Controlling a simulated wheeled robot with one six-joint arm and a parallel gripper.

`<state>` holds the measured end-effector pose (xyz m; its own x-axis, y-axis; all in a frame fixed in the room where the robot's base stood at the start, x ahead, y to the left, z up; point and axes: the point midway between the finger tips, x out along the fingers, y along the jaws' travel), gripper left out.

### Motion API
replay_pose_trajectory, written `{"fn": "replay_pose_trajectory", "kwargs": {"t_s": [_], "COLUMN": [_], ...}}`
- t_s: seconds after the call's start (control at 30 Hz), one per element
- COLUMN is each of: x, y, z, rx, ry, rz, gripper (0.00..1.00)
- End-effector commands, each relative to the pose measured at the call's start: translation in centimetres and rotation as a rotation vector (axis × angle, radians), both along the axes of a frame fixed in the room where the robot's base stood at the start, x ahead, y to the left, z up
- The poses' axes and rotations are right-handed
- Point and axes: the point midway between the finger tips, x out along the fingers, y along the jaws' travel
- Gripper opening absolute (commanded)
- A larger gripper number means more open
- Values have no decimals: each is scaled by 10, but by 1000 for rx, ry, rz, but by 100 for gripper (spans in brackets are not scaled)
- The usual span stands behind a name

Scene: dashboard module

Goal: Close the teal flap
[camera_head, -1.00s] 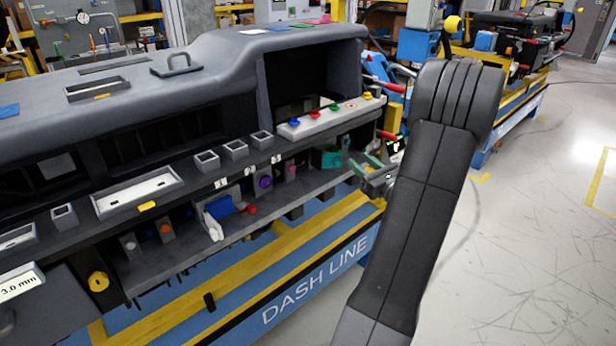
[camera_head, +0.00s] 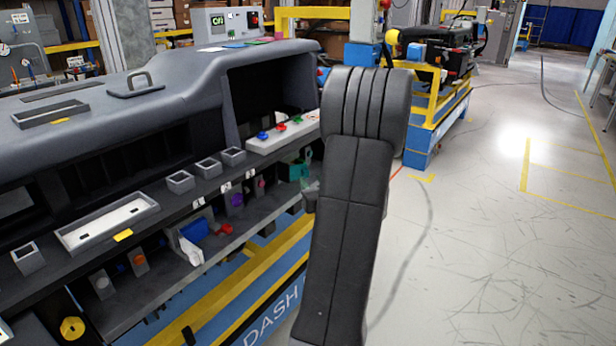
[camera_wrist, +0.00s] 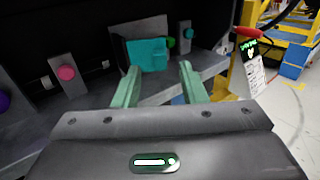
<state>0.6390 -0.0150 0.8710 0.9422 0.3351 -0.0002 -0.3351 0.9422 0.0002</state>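The teal flap (camera_wrist: 147,55) is in the wrist view, ahead of my gripper, in front of a grey plate on the lower shelf. It also shows small in the head view (camera_head: 298,169), partly hidden by my arm. My gripper (camera_wrist: 159,72) has two green fingers, spread apart with nothing between them. The fingertips point at the flap's lower part in the wrist view; I cannot tell whether they touch it. In the head view my arm hides most of the gripper.
A pink knob (camera_wrist: 66,73) on a grey post stands left of the gripper. A green knob and a teal knob (camera_wrist: 188,33) are behind and right of the flap. A hanging tag (camera_wrist: 246,75) with a red handle is at the right. Open floor (camera_head: 480,230) lies right of my arm.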

Motion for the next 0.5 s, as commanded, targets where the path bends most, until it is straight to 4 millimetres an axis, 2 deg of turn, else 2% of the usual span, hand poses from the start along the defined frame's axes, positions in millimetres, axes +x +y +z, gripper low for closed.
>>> {"fn": "replay_pose_trajectory", "kwargs": {"t_s": [0.1, 0.2, 0.5], "x": [19, 30, 40], "y": [8, 11, 14], "z": [0, 0, 0], "rx": [0, 0, 0], "ry": [-1, 1, 0], "rz": [2, 1, 0], "gripper": [38, 38, 38]}}
